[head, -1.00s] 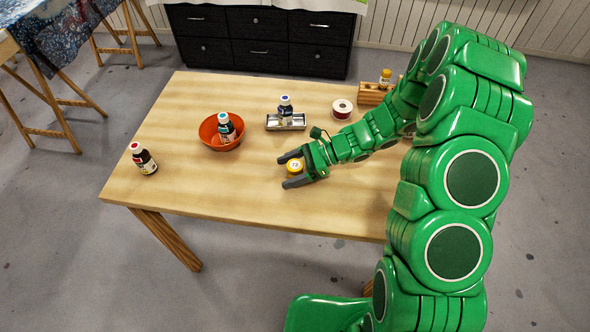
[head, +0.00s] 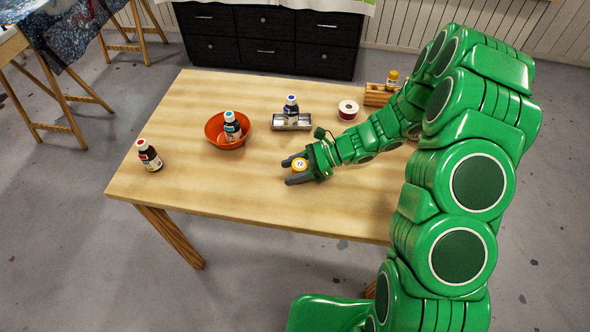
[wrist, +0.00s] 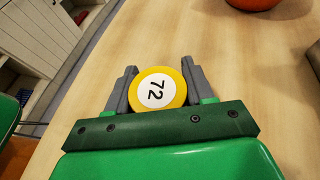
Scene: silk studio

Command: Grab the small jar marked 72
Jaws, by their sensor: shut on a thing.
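The small jar marked 72 (head: 300,164) has a yellow rim and a white top with black digits. It is near the front middle of the wooden table. My gripper (head: 293,171) is shut on it, with one grey finger on each side. In the wrist view the jar (wrist: 158,90) sits between the two fingers of my gripper (wrist: 160,88), its number facing the camera. The jar's lower part is hidden, and I cannot tell whether it rests on the table.
On the table (head: 200,185) are an orange bowl (head: 214,139) holding a bottle (head: 232,125), a red-capped bottle (head: 149,155), a metal tray (head: 277,125) with a bottle (head: 291,108), a ribbon spool (head: 348,109) and a wooden rack (head: 376,97) with a yellow jar (head: 392,79). The front left is clear.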

